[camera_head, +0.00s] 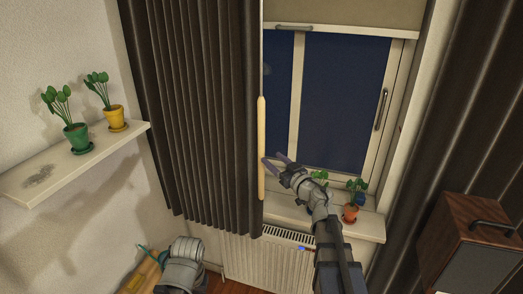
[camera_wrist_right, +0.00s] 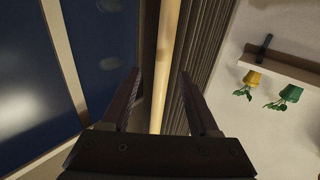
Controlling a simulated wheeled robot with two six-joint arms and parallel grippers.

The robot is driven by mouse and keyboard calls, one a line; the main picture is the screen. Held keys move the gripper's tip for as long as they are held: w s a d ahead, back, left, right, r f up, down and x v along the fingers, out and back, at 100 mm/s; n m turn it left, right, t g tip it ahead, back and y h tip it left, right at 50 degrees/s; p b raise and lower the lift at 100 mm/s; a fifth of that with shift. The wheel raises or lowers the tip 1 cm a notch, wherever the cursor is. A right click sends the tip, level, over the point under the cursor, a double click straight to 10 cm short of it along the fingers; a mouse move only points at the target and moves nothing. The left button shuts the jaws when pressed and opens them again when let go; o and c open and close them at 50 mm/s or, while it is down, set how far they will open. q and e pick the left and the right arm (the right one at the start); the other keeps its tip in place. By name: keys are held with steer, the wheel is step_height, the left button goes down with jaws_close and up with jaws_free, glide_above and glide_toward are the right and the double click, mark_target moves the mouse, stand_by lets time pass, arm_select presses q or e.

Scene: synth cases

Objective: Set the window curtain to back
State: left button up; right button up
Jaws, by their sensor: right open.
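The dark pleated window curtain (camera_head: 195,110) hangs over the left part of the window (camera_head: 345,100). A pale wooden rod (camera_head: 261,150) hangs upright along its right edge. My right gripper (camera_head: 272,158) is open, its fingertips close to the right of the rod in the head view. In the right wrist view the rod (camera_wrist_right: 168,60) runs between the open fingers (camera_wrist_right: 159,73), with the curtain (camera_wrist_right: 207,45) just right of it. I cannot tell whether the fingers touch the rod. Part of my left arm shows at the bottom; its fingers do not show.
A windowsill (camera_head: 365,225) with small potted plants (camera_head: 351,212) lies under my right arm, above a radiator (camera_head: 260,265). A wall shelf (camera_head: 75,168) with two potted plants is at left. A second dark curtain (camera_head: 480,100) and a wooden box (camera_head: 475,245) stand at right.

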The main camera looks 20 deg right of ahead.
mark_target(263, 154)
steer(key=shift+s+f+g+y, duration=0.2)
steer(key=shift+g+y, duration=0.1)
steer(key=shift+y, duration=0.1)
steer(key=x, duration=0.8)
steer(key=shift+s, duration=0.1)
jaws_close()
stand_by(1.2)
